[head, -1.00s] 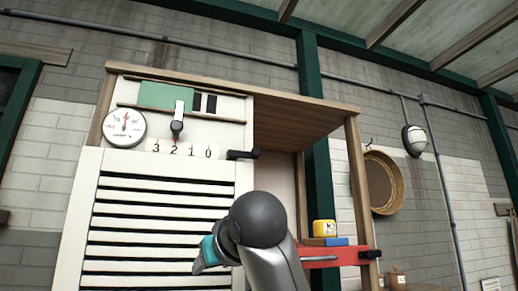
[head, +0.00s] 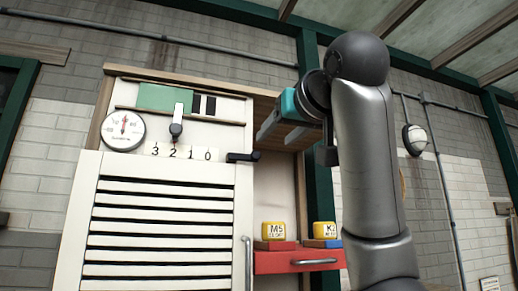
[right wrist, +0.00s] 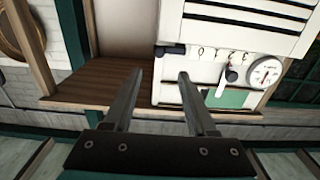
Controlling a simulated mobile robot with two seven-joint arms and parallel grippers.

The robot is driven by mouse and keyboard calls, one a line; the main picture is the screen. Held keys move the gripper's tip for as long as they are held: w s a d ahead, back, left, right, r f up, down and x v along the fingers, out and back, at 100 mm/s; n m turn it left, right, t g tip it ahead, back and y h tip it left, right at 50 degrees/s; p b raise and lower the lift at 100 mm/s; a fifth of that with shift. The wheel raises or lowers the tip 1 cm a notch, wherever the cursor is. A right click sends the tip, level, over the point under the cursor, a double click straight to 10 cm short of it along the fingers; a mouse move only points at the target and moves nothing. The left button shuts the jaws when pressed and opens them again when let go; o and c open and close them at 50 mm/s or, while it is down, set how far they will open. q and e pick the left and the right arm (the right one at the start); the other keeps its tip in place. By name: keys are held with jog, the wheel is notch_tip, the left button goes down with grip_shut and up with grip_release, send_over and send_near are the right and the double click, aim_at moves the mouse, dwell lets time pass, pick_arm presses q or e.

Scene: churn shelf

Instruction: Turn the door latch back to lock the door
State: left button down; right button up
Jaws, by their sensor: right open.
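The door latch (head: 242,157) is a small black bar lying level at the top right corner of the white slatted door (head: 160,225). It also shows in the right wrist view (right wrist: 172,49), where the scene appears upside down. My right gripper (head: 266,130) is raised above and to the right of the latch in the head view, apart from it. In the right wrist view its two fingers (right wrist: 158,76) are spread with nothing between them, and the latch lies beyond the fingertips. My left gripper is not in view.
A round dial (head: 123,131) and a lever (head: 177,126) over number tags sit above the door. Right of the door is an open bay with a red drawer (head: 298,262) and yellow blocks (head: 274,231). A wooden top board (right wrist: 95,84) overhangs the bay.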

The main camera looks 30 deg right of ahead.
aim_at(256, 156)
jog(key=p+x, duration=0.4)
jog(key=x, duration=0.7)
jog(key=shift+w+d, duration=0.2)
jog(key=shift+w, duration=0.05)
jog(key=shift+c, duration=0.3)
grip_shut()
